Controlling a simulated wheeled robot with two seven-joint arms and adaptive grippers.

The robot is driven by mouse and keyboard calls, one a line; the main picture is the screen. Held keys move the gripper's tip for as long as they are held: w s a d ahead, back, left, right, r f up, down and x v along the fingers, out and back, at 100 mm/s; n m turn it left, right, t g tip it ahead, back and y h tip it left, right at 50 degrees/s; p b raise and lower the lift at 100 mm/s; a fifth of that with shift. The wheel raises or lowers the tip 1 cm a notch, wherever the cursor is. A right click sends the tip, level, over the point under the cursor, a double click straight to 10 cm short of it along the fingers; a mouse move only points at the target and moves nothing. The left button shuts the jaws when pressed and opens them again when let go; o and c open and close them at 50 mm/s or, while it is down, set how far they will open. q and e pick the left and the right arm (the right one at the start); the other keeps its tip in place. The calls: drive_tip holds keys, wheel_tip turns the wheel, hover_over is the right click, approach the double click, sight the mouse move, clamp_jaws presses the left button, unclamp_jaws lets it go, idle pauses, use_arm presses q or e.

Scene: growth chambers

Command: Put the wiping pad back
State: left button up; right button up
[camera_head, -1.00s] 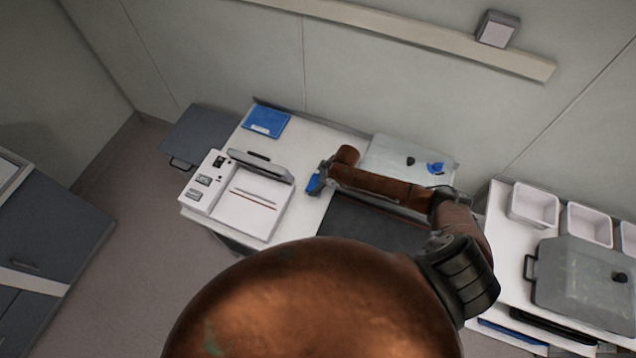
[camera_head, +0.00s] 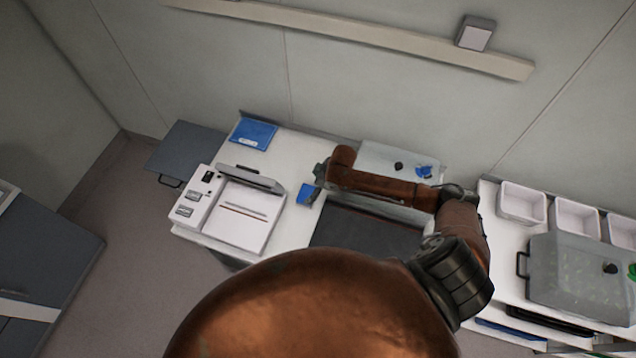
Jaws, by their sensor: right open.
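A small blue pad (camera_head: 305,193), which looks like the wiping pad, is on the white bench top to the right of the white device. My right gripper (camera_head: 317,186) is at its right edge, partly over it, and its jaws are open. The view is too small to tell whether the fingers touch the pad. A flat blue piece with a pale label (camera_head: 253,133) lies at the back left of the bench (camera_head: 290,150); I cannot tell whether it is the pad's holder. My left gripper is not in view.
A white device with a raised grey lid (camera_head: 240,215) stands at the left. A dark panel (camera_head: 365,232) lies below my right forearm. A pale tray (camera_head: 385,160) is behind it. White bins (camera_head: 522,204) and a grey lidded box (camera_head: 580,278) stand at the right.

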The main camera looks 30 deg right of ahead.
drive_tip(key=v, duration=0.6)
drive_tip(key=shift+r, duration=0.1)
idle(0.3)
